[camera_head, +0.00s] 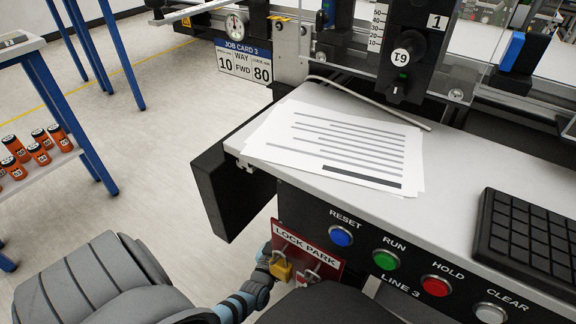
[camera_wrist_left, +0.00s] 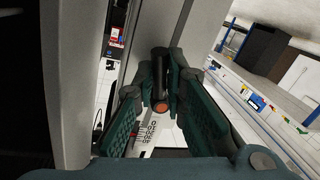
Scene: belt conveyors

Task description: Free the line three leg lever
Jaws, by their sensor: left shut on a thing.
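In the left wrist view my left gripper (camera_wrist_left: 158,100) is shut on a dark cylindrical piece with an orange end (camera_wrist_left: 161,106), between its green ribbed fingers. I cannot tell whether this is the leg lever. In the head view my left arm comes in at the bottom left and its grey-blue end (camera_head: 252,290) is beside the line 3 console, close to the lock park; its fingers are not clear there. The red LOCK PARK plate (camera_head: 309,247) holds a yellow padlock (camera_head: 282,269) and a second lock (camera_head: 307,277). My right gripper does not show.
The line 3 console has blue, green, red and white buttons (camera_head: 341,236). Papers (camera_head: 335,145) and a black keyboard (camera_head: 530,237) lie on its top. A blue-legged shelf (camera_head: 92,160) with several orange cans (camera_head: 40,154) stands left. Floor between is clear.

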